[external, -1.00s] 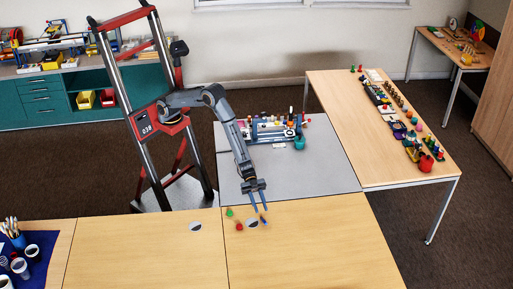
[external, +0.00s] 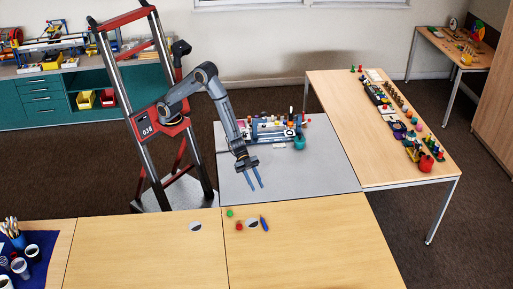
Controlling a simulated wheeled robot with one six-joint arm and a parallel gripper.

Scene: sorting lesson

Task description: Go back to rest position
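My gripper (external: 254,181) hangs over the front part of the grey mat (external: 300,178). Its two blue fingers are spread apart and nothing shows between them. My arm is bent, its elbow raised beside the red and black frame. On the wooden table in front of the gripper lie a small green piece (external: 229,213), a small red piece (external: 239,227) and a blue pointed piece (external: 264,223). A dark and white round spot (external: 252,223) lies between the red and blue pieces.
A rack with colourful parts (external: 270,130) and a teal pot (external: 299,143) stand at the mat's back. The right table (external: 420,183) holds several small items. Cups (external: 32,252) stand on a blue cloth at the lower left. The front table is largely clear.

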